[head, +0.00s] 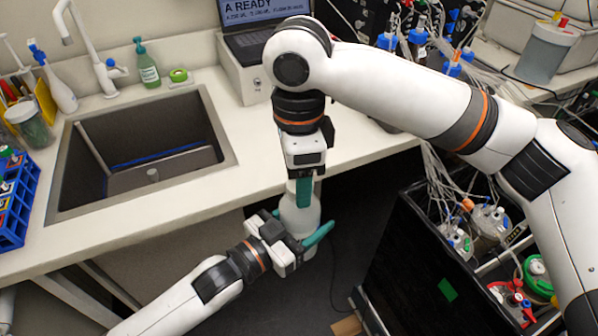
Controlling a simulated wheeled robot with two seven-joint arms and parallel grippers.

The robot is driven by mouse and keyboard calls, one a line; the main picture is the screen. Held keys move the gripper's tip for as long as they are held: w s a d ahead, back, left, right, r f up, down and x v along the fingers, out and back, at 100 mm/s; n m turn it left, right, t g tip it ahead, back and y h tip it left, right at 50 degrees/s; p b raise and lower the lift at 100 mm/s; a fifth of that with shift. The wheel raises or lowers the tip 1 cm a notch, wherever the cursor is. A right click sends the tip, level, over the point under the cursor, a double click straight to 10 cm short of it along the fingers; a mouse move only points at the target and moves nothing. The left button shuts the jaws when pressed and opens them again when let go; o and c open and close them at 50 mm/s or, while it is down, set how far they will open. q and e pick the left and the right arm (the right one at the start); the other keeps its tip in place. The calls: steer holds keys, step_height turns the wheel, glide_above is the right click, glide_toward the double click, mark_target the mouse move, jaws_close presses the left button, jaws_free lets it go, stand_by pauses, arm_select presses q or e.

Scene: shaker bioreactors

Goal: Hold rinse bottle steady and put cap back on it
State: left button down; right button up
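The rinse bottle (299,214) is a whitish, rounded bottle, upright in front of the bench over the dark floor. My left gripper (296,232) comes from below left, with its teal fingers on either side of the bottle, and holds it in the air. My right gripper (304,192) points straight down directly above the bottle, its teal fingertip at the bottle's top. The bottle's neck is hidden behind that finger. I see no cap; whether one is between the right fingers, and how wide they are, is hidden.
A sink (145,150) is set in the white bench (345,145). A green soap bottle (147,65) and a laptop (262,25) stand behind it. A blue rack (15,200) is at far left. A black cart (405,265) with tubed vessels stands at right.

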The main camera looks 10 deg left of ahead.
steer(key=shift+r, duration=0.1)
steer(key=shift+r, duration=2.2)
steer(key=shift+c, duration=0.5)
